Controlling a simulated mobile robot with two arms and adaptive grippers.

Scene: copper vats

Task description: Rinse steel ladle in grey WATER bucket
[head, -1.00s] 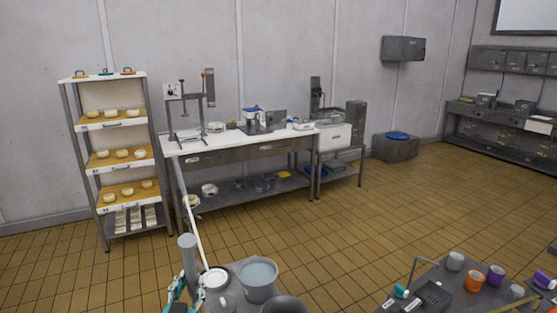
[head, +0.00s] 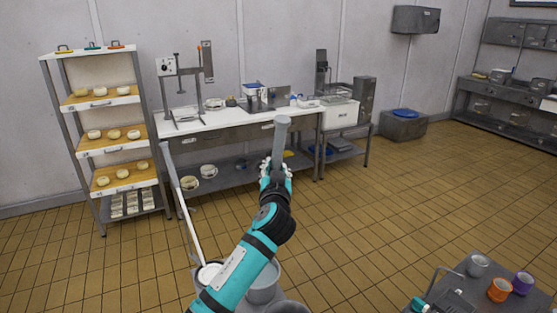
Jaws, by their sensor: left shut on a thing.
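My left gripper (head: 277,172) is raised in the middle of the head view, shut on a thick grey handle. I take this to be the steel ladle (head: 281,138). Its handle end points up, and any bowl is hidden by the hand and arm. The grey bucket (head: 264,291) stands low in the view, behind and right of my left forearm, which covers much of it. The gripper is well above the bucket in the picture. My right gripper is not in view.
A long pale-handled tool (head: 187,215) leans up beside the bucket, its round white end low. A cart (head: 455,287) with grey, orange and purple cups is at bottom right. A bench (head: 240,124) and cheese rack (head: 110,129) stand behind. Open floor lies between.

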